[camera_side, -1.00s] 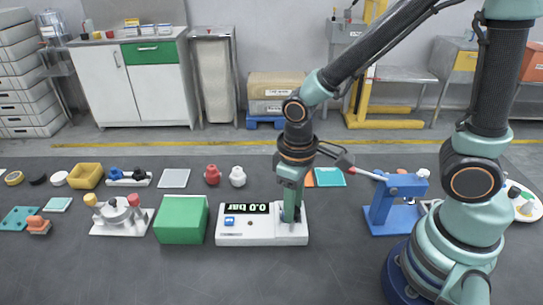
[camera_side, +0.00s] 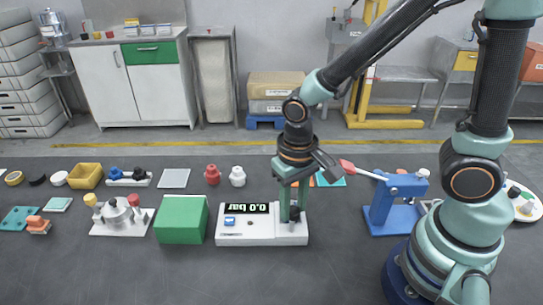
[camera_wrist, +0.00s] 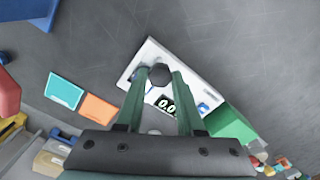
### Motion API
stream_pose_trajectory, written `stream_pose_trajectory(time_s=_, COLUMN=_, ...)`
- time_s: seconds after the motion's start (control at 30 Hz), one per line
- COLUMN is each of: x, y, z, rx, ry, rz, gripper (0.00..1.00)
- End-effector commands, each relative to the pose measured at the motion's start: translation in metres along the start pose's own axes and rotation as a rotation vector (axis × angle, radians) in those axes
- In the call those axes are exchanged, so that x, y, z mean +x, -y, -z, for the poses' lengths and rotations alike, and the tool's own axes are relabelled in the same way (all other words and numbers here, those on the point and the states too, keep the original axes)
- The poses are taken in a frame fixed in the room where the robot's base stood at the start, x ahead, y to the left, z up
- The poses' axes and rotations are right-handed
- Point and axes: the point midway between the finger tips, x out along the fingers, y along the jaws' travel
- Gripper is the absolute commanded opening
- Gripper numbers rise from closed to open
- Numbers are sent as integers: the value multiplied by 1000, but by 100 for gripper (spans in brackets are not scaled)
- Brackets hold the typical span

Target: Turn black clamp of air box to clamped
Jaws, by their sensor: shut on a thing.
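The air box (camera_side: 262,241) is a low white box in the middle of the mat, with a display reading 0.0 bar and a blue button on its left part. It also shows in the wrist view (camera_wrist: 148,52). The black clamp (camera_wrist: 160,73) sits on the box's right end in the side view. My gripper (camera_side: 292,213) points down over that end, and its two green fingers are shut on the clamp, one on each side. The fingers and clamp overlap in the side view, so the clamp's exact angle is hard to tell.
A green block (camera_side: 181,222) stands close to the air box's left. A blue lever press (camera_side: 385,207) stands to its right, its red-tipped handle reaching toward my wrist. Red (camera_side: 212,175) and white (camera_side: 238,177) pieces lie behind. The mat in front is clear.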

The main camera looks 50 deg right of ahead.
Motion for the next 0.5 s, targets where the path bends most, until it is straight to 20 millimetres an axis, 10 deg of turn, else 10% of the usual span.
stream_pose_trajectory(time_s=0.3, x=-1, y=0, z=1, rx=3, ry=-2, rz=1, gripper=0)
stream_pose_trajectory(time_s=0.33, x=-1, y=0, z=1, rx=3, ry=-2, rz=1, gripper=48)
stream_pose_trajectory(time_s=0.37, x=-1, y=0, z=1, rx=3, ry=-3, rz=2, gripper=60)
stream_pose_trajectory(time_s=0.5, x=0, y=0, z=1, rx=2, ry=-2, rz=1, gripper=67)
